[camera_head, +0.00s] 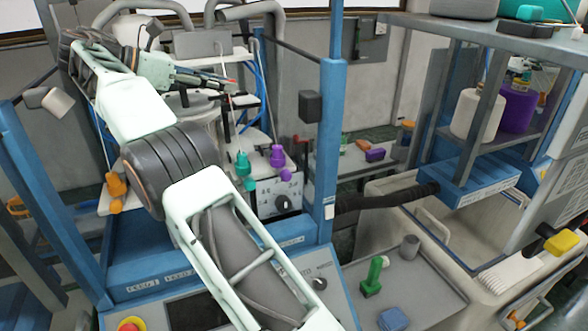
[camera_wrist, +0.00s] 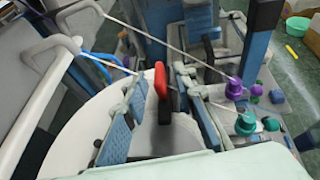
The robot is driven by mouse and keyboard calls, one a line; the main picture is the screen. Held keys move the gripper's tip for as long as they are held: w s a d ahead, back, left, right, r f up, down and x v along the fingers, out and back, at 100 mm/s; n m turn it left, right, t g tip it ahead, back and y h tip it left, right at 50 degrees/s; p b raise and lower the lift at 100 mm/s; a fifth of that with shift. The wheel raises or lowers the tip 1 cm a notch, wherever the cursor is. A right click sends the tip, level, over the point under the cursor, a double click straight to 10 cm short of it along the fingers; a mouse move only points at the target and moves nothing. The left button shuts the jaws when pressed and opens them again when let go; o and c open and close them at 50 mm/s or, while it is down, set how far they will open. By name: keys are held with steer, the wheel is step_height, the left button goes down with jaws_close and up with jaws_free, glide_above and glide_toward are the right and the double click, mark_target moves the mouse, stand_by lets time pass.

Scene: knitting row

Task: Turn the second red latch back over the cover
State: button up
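A red latch (camera_head: 231,80) with a black lower part stands upright in the wrist view (camera_wrist: 160,80), beside a pale round cover (camera_wrist: 75,145). My gripper (camera_wrist: 160,84) is open, with one blue-padded finger on each side of the latch. Gaps show between the latch and both fingers, so neither clearly touches it. In the head view, my gripper (camera_head: 215,80) points right, over the round machine parts, and only a small red tip shows beyond it. I see only one red latch clearly; any other is hidden or too small to tell.
Purple (camera_head: 278,156) and teal (camera_head: 243,164) knobs stand on a control box right of my arm. A blue post (camera_head: 328,140) rises beyond them. In the wrist view, pale bent tubes (camera_wrist: 60,55) rise at the left and a thin pale line crosses above the latch.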

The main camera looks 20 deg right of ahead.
steer(key=shift+s+d+n+t+y, duration=0.1)
steer(key=shift+n+t+y, duration=0.05)
steer(key=shift+n+t, duration=0.4)
steer(key=shift+s+n+t+y, duration=0.1)
steer(key=shift+n+t+y, duration=0.05)
steer(key=shift+n+t, duration=0.4)
